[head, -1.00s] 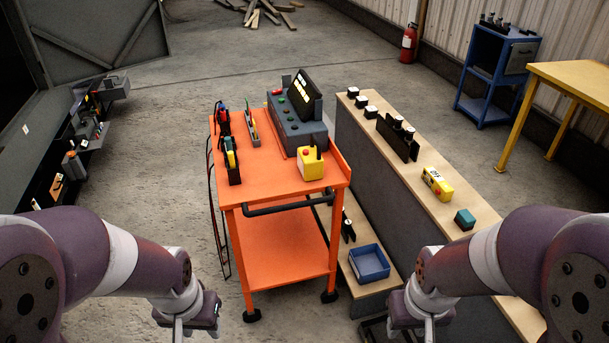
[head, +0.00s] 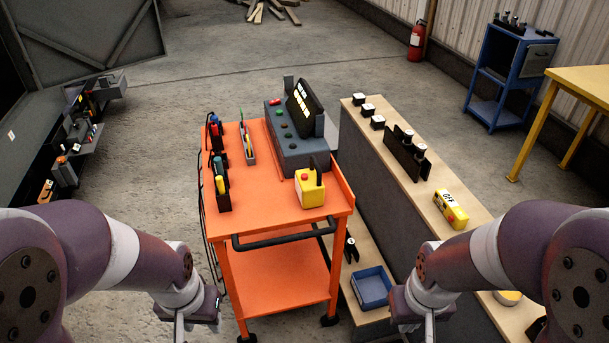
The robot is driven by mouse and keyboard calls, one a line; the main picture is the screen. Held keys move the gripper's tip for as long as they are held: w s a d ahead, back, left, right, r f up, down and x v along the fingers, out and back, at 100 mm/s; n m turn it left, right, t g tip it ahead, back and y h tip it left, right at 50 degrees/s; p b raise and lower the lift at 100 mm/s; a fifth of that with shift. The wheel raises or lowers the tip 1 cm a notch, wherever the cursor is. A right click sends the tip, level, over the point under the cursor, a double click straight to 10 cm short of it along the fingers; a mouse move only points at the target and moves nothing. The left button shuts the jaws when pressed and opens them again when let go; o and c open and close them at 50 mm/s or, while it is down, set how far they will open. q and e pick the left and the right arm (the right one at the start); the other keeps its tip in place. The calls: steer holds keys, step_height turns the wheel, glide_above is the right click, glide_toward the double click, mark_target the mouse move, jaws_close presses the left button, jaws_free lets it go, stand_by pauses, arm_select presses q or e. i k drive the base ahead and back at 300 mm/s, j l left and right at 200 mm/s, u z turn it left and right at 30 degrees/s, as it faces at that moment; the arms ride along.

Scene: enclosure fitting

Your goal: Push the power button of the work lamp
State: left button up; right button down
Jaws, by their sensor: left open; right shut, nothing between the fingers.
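On the orange cart (head: 262,212) stands a dark grey console (head: 297,152) with a row of red and green buttons. I cannot tell for certain which button is the work lamp's power button. My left gripper (head: 182,328) is open, left of the cart's front. My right gripper (head: 427,328) is shut and empty, right of the cart. Both are cut by the lower edge.
Tool holders (head: 222,187) stand on the cart's left side; a black handle (head: 283,234) crosses its front. A long bench (head: 398,164) beside it on the right carries several items, including a yellow box marked OFF (head: 450,209). A blue bin (head: 372,289) sits low between. Open floor lies left.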

mark_target(311, 192)
steer(key=i+j+z, duration=0.15)
steer(key=j, duration=0.2)
steer(key=i+j+z, duration=0.1)
steer(key=i+j, duration=0.15)
steer(key=i+j+z, duration=0.15)
steer(key=j, duration=0.35)
steer(key=i+j+z, duration=0.1)
steer(key=j, duration=0.3)
steer(key=i+j+z, duration=0.15)
steer(key=j, duration=0.25)
steer(key=i+j+z, duration=0.1)
steer(key=j, duration=0.3)
steer(key=i+j+z, duration=0.15)
steer(key=j, duration=0.3)
